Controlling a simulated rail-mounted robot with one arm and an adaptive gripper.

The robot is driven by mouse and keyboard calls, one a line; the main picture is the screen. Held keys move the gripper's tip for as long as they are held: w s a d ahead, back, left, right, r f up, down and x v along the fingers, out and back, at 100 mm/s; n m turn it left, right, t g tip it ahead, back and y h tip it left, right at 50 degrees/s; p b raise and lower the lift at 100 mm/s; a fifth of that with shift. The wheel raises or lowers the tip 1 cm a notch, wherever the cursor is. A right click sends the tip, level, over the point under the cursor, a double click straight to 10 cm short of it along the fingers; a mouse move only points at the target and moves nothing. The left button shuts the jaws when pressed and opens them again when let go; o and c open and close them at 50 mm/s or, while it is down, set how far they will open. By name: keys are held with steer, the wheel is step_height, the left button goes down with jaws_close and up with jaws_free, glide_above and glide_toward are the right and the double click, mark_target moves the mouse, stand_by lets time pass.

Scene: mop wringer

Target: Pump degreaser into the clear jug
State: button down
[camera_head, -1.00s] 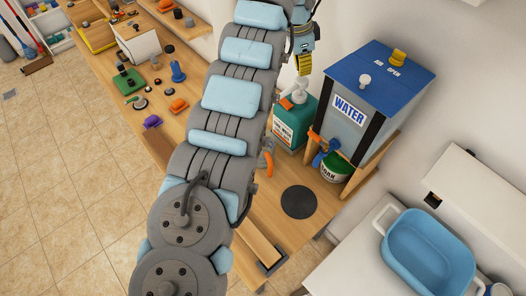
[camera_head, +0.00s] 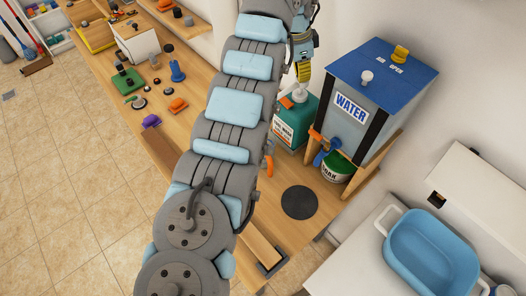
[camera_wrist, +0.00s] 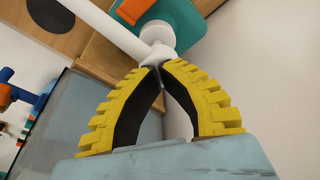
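A teal degreaser bottle (camera_head: 290,124) with an orange and white label stands on the wooden bench, left of the water tank. Its white pump head (camera_head: 300,92) is on top. My gripper (camera_head: 302,80) points down directly over the pump head. In the wrist view my gripper's yellow fingers (camera_wrist: 160,66) come together at the tips, right at the white pump head (camera_wrist: 157,54). I cannot tell for sure whether they touch it, and nothing shows between them. The pump's white spout (camera_wrist: 108,30) runs to the upper left. I see no clear jug; my arm hides part of the bench.
The water tank (camera_head: 350,105) with a blue lid stands close right of my gripper. A green can (camera_head: 337,167) sits below its tap. A dark round mat (camera_head: 299,202) lies bare in front. A blue basin (camera_head: 432,256) stands at the lower right.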

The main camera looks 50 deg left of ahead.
steer(key=shift+f+b, duration=0.3)
steer(key=shift+f, duration=0.7)
steer(key=shift+r, duration=0.15)
steer(key=shift+r+p, duration=0.75)
steer(key=shift+r, duration=1.7)
steer(key=shift+f, duration=0.2)
steer(key=shift+f+b, duration=0.3)
steer(key=shift+f, duration=0.05)
steer(key=shift+f, duration=0.35)
